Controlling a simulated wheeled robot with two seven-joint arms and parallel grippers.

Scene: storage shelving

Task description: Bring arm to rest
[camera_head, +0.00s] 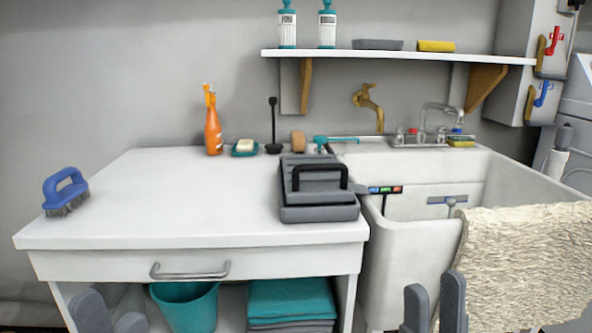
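My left gripper (110,318) shows at the bottom left edge, in front of the white table (200,240) and below its drawer. Its two grey fingers stand apart with nothing seen between them. My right gripper (434,312) shows at the bottom, in front of the sink (405,265). Its two fingers are also apart, with a narrow empty gap between them. Both are cut off by the lower picture edge, and neither is seen holding anything.
A blue brush (66,190), an orange bottle (212,125) and a grey case (318,190) stand on the table. A teal bucket (187,303) and folded towels (290,303) sit below. A cream cloth (525,260) hangs over the sink's front.

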